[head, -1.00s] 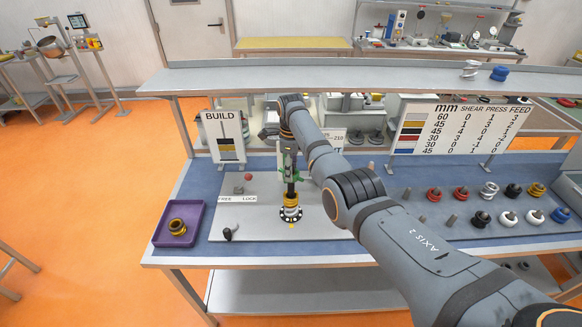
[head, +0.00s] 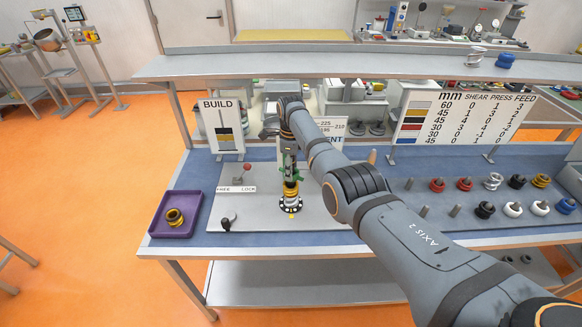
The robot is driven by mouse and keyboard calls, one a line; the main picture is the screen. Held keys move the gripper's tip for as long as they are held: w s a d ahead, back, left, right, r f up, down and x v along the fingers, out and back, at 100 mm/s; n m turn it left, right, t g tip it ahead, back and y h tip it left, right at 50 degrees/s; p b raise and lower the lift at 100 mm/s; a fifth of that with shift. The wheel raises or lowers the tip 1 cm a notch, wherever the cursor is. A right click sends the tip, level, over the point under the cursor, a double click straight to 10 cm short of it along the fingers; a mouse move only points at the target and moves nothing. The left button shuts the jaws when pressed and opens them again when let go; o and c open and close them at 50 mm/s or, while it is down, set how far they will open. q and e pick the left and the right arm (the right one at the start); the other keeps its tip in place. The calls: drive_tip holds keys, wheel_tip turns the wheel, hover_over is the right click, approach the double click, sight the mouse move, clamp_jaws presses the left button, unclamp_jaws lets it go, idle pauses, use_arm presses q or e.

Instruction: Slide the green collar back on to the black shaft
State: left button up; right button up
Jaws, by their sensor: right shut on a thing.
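The black shaft (head: 291,182) stands upright on the grey plate (head: 325,215). Yellow and pale rings (head: 291,193) sit low on it above a round black-and-white base (head: 290,207). My right gripper (head: 291,172) points down over the shaft and is shut on the green collar (head: 299,177). The collar is at the shaft's upper part, just above the yellow rings. The gripper hides most of the collar and the shaft's top, so I cannot tell how far the collar is on it. My left gripper is out of view.
A purple tray (head: 187,232) with a yellow-and-black ring stands at the left. A red-knobbed lever (head: 247,169) and a black knob (head: 226,223) are on the plate. The BUILD sign (head: 222,120) stands behind. Several coloured collars on pegs stand at the right.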

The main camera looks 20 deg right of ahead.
drive_tip(key=shift+f, duration=0.35)
drive_tip(key=o, duration=1.5)
wheel_tip(320, 180, up, 12)
